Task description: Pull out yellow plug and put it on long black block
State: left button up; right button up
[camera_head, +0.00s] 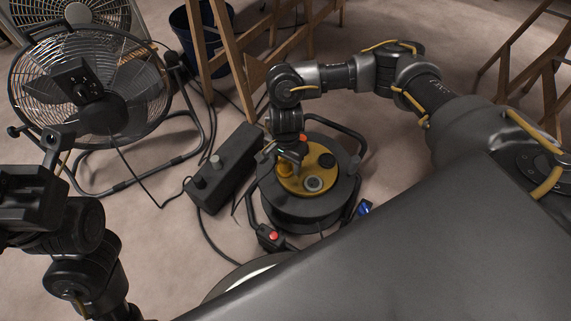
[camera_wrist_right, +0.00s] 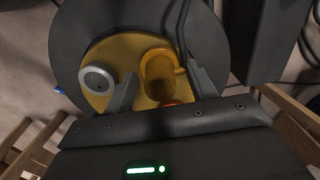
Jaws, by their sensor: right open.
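The yellow plug (camera_head: 284,170) sits on the yellow face (camera_head: 300,186) of a black cable reel in the head view. In the right wrist view the yellow plug (camera_wrist_right: 160,72) stands between my fingers. My right gripper (camera_wrist_right: 163,76) is open around it, with a finger on either side; it also shows over the reel in the head view (camera_head: 289,157). The long black block (camera_head: 232,163) lies on the floor left of the reel, with a grey and a dark plug on its top. My left gripper (camera_head: 50,160) is at the left edge; its jaw opening is unclear.
A large fan (camera_head: 92,95), wooden trestle legs (camera_head: 212,60) and loose cables surround the block.

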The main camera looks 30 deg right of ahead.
grip_shut()
dwell(0.3)
jog(key=shift+r, duration=0.1)
jog(key=shift+r+p, duration=2.6)
jog(key=shift+r, duration=0.35)
